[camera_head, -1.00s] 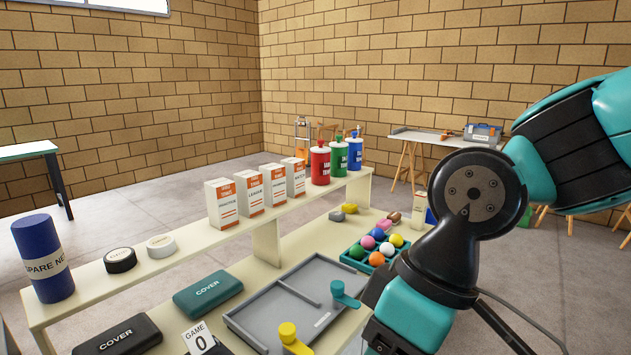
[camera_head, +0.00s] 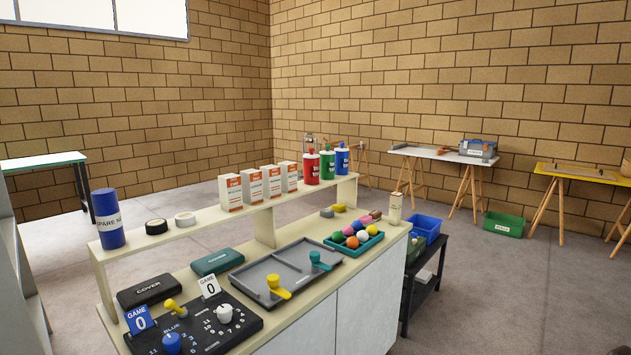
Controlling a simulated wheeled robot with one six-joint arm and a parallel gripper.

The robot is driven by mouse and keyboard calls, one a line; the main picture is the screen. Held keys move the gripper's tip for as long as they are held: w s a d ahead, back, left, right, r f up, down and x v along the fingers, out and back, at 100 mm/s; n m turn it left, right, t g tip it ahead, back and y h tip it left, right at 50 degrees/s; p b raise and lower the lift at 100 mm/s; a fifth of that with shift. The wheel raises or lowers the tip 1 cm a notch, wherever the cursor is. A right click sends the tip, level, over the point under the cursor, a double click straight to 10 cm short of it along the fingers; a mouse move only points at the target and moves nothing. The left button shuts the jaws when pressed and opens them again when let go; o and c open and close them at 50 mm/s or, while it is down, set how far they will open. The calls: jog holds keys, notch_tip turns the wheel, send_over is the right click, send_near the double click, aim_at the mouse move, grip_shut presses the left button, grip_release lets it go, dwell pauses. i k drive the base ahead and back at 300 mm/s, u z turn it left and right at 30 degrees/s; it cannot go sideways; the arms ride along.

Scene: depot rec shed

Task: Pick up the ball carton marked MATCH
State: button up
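Several white-and-orange cartons stand upright in a row on the raised cream shelf (camera_head: 213,219). From left to right I see a first carton (camera_head: 230,192), a second carton (camera_head: 252,186), a third carton (camera_head: 271,181) and a fourth carton (camera_head: 289,177). Their small lettering is too blurred now to tell surely which one is marked MATCH. In the earlier view the rightmost has a short word that may be MATCH. My gripper and arm are out of view.
Red (camera_head: 311,168), green (camera_head: 327,165) and blue (camera_head: 342,161) bottles stand right of the cartons. Tape rolls and a blue cylinder (camera_head: 108,219) stand left. Below lie a grey tray (camera_head: 262,274), a ball tray (camera_head: 367,246) and a black scoreboard (camera_head: 205,326).

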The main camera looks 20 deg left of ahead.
aim_at(289, 168)
jog(key=z, duration=0.3)
jog(key=i, duration=2.15)
jog(key=u, duration=1.25)
jog(key=i, duration=0.9)
jog(key=u, duration=0.8)
